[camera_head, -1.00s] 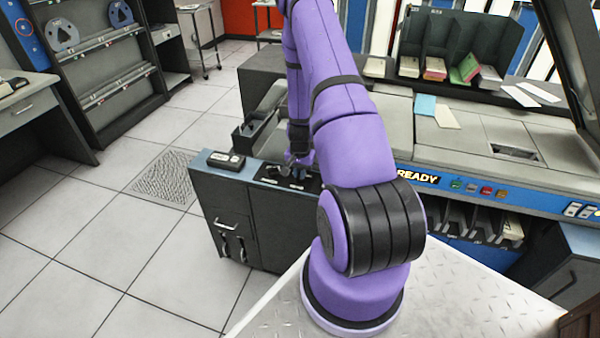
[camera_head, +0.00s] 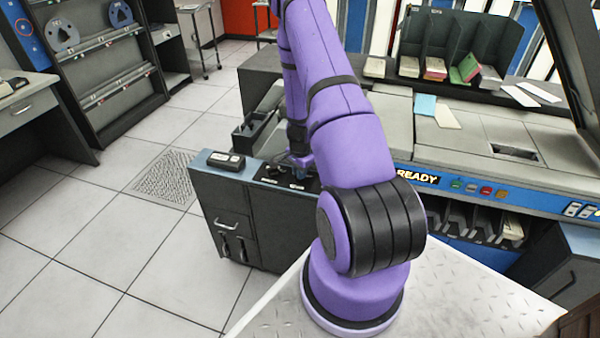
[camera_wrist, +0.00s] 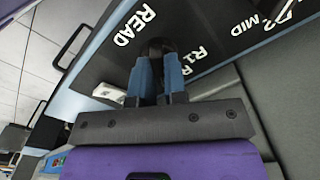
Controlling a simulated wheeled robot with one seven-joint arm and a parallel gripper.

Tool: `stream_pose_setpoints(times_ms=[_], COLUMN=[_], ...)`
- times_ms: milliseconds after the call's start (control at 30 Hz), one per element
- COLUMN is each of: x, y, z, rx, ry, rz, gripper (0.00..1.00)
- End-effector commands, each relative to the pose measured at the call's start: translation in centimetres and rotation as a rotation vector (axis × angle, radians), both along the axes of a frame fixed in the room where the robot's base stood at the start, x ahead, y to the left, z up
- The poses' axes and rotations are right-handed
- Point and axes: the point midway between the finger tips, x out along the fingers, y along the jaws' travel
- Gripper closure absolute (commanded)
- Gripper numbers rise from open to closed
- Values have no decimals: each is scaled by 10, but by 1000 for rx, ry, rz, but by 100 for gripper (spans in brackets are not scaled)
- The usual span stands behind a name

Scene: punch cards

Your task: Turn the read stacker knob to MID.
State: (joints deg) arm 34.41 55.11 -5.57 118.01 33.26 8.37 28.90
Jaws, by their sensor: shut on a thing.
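The read stacker knob (camera_wrist: 156,45) is a small dark knob on a black panel, next to the white READ label in the wrist view. My gripper (camera_wrist: 158,68) has its two blue fingers closed on the knob, one on each side. The fingers and the dark panel partly hide the knob, so I cannot tell its pointer's setting. R1 and another partly hidden R label lie right of the fingers. MID and a cut-off P2-like label are farther right. In the head view, the black control panel (camera_head: 283,179) tops the dark cabinet, and my arm hides most of the gripper.
A small black box (camera_head: 226,161) sits on the cabinet's left end, with a dark open tray (camera_head: 250,130) behind it. A white tab (camera_wrist: 110,92) shows left of my fingers. The card machine (camera_head: 470,155) is at right; open floor lies left.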

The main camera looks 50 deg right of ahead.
Motion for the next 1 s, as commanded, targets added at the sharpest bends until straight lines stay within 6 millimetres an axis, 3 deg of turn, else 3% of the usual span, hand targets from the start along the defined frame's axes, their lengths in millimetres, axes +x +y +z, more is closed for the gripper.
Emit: stream_pose_setpoints(times_ms=[400, 967, 1000], x=[0, 1, 1], y=[0, 0, 0], z=[0, 0, 0], rx=[-1, 0, 0], ry=[-1, -1, -1], rz=[-199, -228, -228], gripper=[100, 100, 78])
